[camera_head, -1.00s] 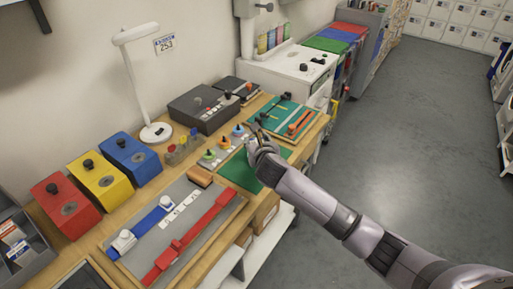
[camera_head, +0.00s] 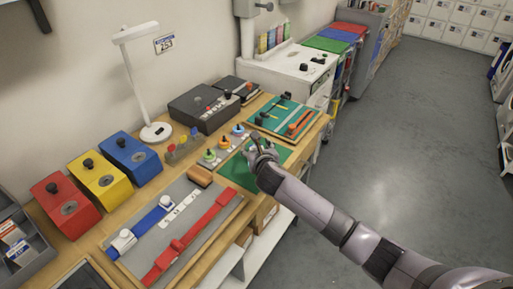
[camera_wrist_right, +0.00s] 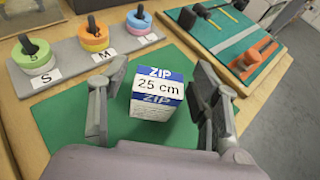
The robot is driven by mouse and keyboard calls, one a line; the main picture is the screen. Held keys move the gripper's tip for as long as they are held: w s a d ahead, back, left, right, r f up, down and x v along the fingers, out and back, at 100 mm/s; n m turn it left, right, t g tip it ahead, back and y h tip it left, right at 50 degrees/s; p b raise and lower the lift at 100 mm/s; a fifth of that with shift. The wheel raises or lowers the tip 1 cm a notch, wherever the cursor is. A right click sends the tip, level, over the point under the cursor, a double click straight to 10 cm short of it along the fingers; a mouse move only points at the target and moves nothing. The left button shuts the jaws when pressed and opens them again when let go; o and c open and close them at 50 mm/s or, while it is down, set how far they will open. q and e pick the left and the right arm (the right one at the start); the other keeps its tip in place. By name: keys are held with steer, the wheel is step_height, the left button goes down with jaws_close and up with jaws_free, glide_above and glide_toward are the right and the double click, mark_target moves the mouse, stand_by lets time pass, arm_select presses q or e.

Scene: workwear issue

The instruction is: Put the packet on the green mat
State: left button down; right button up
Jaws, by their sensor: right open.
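The packet (camera_wrist_right: 157,95) is a small white and blue box marked "ZIP 25 cm". In the right wrist view it stands on the green mat (camera_wrist_right: 68,118), between the two spread fingers of my right gripper (camera_wrist_right: 152,100), with a gap on each side. In the head view my right gripper (camera_head: 262,153) is over the green mat (camera_head: 235,173) and hides the packet. My left gripper is in neither view.
A grey board with green, orange and blue round-based pieces (camera_wrist_right: 95,35) stands just beyond the mat. A green tool board (camera_wrist_right: 235,38) with an orange tool lies to the right. A grey board with blue and red straps (camera_head: 185,215) lies left of the mat.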

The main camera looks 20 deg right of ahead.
steer(key=shift+r, duration=0.2)
steer(key=v, duration=1.2)
steer(key=shift+f, duration=0.1)
